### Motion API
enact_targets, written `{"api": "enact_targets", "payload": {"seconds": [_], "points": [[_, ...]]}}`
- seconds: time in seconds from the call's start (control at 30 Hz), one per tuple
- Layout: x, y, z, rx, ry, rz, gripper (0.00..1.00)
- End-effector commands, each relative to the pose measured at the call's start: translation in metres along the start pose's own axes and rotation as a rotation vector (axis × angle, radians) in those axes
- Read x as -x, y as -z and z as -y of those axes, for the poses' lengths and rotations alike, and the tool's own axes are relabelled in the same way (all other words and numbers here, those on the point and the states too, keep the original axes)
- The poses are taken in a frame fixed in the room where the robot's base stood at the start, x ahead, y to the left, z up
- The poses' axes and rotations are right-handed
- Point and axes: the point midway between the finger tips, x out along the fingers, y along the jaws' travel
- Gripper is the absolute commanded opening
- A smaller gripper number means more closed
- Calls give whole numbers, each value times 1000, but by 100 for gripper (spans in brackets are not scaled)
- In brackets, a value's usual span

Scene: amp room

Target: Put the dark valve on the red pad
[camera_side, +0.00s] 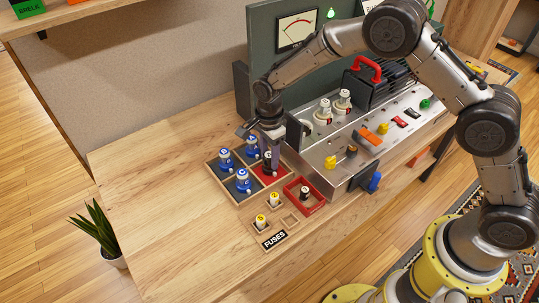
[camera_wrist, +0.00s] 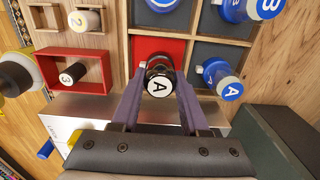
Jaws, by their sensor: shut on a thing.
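The dark valve (camera_wrist: 158,82), with a white round "A" on its top, is between the two fingers of my gripper (camera_wrist: 157,76). The red pad (camera_wrist: 146,47) lies right beside and below it in the wrist view, as one square of a wooden-edged tray. In the side view my gripper (camera_side: 270,155) points down over the red pad (camera_side: 259,172), and the dark valve (camera_side: 267,157) is partly hidden by a finger. It looks upright. I cannot tell whether its base touches the pad.
Blue valves (camera_side: 226,160) stand in the tray's other dark squares, close to my gripper. A red box (camera_side: 318,207) holds a dark fuse. Yellow-topped fuses (camera_side: 261,222) sit in a wooden holder. The metal amp (camera_side: 318,151) is just right. Table is clear at left.

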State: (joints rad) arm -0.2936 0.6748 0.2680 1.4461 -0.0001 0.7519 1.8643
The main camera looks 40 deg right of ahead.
Motion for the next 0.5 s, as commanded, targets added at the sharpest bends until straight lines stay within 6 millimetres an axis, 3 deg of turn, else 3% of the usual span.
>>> {"api": "enact_targets", "payload": {"seconds": [0.13,0.17,0.3,0.5], "points": [[-3,0,0,0,-1,0,0],[-3,0,0,0,-1,0,46],[-3,0,0,0,-1,0,72],[-3,0,0,0,-1,0,74]]}}
